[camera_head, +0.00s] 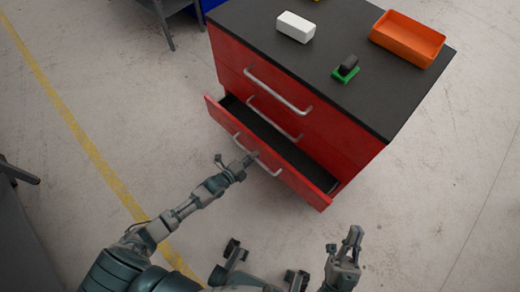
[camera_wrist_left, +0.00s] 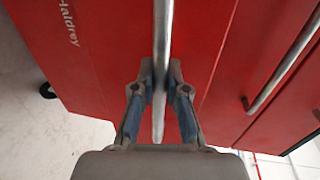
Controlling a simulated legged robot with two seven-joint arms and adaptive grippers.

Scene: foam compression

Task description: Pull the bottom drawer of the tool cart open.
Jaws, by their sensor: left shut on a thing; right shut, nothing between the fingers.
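The red tool cart (camera_head: 228,62) with a dark top stands in the upper middle of the head view. Its bottom drawer (camera_head: 305,190) is partly out, and its dark inside shows. My left gripper (camera_head: 246,160) is at that drawer's front, shut on the metal bar handle (camera_head: 270,172). In the left wrist view the handle (camera_wrist_left: 163,40) runs between the two fingers of the left gripper (camera_wrist_left: 160,80), in front of the red drawer face (camera_wrist_left: 100,60). My right gripper (camera_head: 350,240) is shut and empty, right of the drawer and apart from the cart.
On the cart top are a white block (camera_head: 295,26), an orange tray (camera_head: 407,38) and a small green piece with a dark part on it (camera_head: 345,70). The upper drawers are closed. The concrete floor (camera_head: 440,170) right of the cart is clear. A yellow line (camera_head: 75,125) crosses the floor at left.

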